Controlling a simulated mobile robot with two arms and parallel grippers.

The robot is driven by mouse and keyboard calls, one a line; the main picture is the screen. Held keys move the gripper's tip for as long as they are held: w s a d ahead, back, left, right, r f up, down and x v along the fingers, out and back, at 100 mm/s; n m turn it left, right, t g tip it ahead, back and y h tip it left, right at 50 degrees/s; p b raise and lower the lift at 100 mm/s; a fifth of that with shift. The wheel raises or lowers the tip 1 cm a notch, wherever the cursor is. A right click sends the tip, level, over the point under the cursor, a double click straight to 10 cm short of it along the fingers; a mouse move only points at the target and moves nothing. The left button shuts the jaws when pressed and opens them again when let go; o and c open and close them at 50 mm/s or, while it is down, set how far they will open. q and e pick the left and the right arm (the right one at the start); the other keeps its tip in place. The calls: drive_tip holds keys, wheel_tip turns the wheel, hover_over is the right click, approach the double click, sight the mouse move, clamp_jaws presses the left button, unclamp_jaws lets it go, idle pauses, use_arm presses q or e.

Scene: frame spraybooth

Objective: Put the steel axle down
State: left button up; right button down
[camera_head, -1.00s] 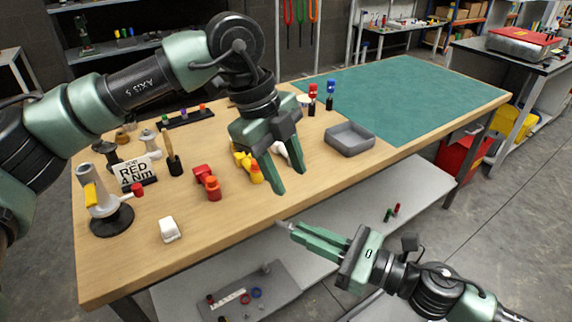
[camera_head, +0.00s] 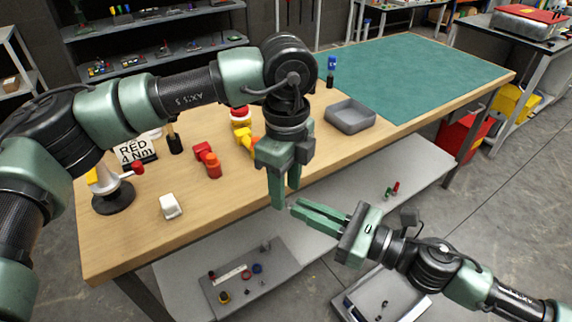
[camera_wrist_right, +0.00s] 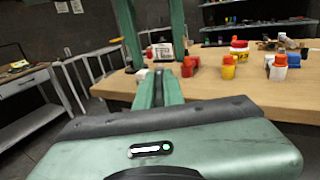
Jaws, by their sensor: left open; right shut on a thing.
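My right gripper (camera_head: 296,207) is shut on the steel axle, just off the front edge of the workbench. The axle is small and mostly hidden between the fingertips. It barely shows as a grey bit at the finger ends in the right wrist view (camera_wrist_right: 158,72). My left gripper (camera_head: 285,198) is open and points down at the right fingertips. In the right wrist view its two fingers (camera_wrist_right: 154,45) stand one on each side beyond the right fingertips. I cannot tell whether they touch the axle.
On the wooden bench (camera_head: 240,215) are a red part (camera_head: 207,160), a white block (camera_head: 170,206), a sign reading RED 4 Nm (camera_head: 134,151) and an empty grey tray (camera_head: 350,116). The green mat (camera_head: 420,75) is largely clear. A lower shelf (camera_head: 340,205) holds a grey board with small parts.

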use_arm(q)
drive_tip(key=shift+f, duration=0.95)
clamp_jaws()
use_arm(e)
drive_tip(key=c, duration=1.5)
unclamp_jaws()
drive_tip(key=shift+o, duration=0.2)
